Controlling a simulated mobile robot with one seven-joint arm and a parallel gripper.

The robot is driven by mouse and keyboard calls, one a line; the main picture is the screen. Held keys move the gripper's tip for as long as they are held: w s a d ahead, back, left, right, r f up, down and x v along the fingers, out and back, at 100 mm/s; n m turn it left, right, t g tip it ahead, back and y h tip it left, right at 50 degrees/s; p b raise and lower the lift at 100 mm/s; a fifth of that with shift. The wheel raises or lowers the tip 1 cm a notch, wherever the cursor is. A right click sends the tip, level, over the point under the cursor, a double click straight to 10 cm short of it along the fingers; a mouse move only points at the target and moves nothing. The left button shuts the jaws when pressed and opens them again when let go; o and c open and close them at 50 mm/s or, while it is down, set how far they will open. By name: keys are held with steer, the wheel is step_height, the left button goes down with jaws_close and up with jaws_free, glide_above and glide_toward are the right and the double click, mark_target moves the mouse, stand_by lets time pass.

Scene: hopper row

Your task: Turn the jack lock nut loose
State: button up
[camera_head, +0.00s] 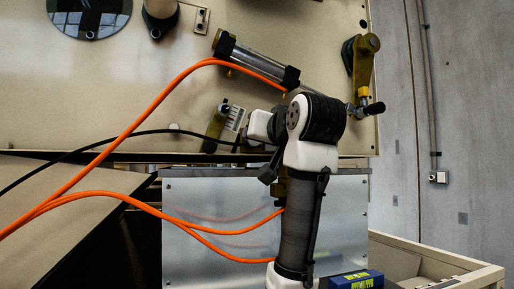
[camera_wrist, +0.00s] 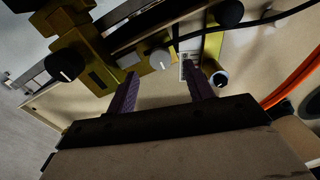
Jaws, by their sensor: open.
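I cannot pick out the jack lock nut with certainty in either view. In the wrist view, my gripper (camera_wrist: 163,71) is open, its two dark purple fingers apart with nothing seen between them. A round knob with a pale face (camera_wrist: 159,61) shows just beyond the gap, on yellow metalwork. Whether the fingers touch any of these is unclear.
In the head view, a cylinder (camera_head: 252,62) is mounted on the beige panel (camera_head: 130,85), with orange hoses (camera_head: 150,95) hanging across the left. A yellow lever (camera_head: 363,70) is at right. A grey metal sheet (camera_head: 215,225) and a blue box (camera_head: 355,280) are below.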

steer(key=b+v, duration=0.2)
steer(key=v, duration=0.6)
steer(key=shift+s, duration=0.3)
steer(key=shift+w, duration=0.1)
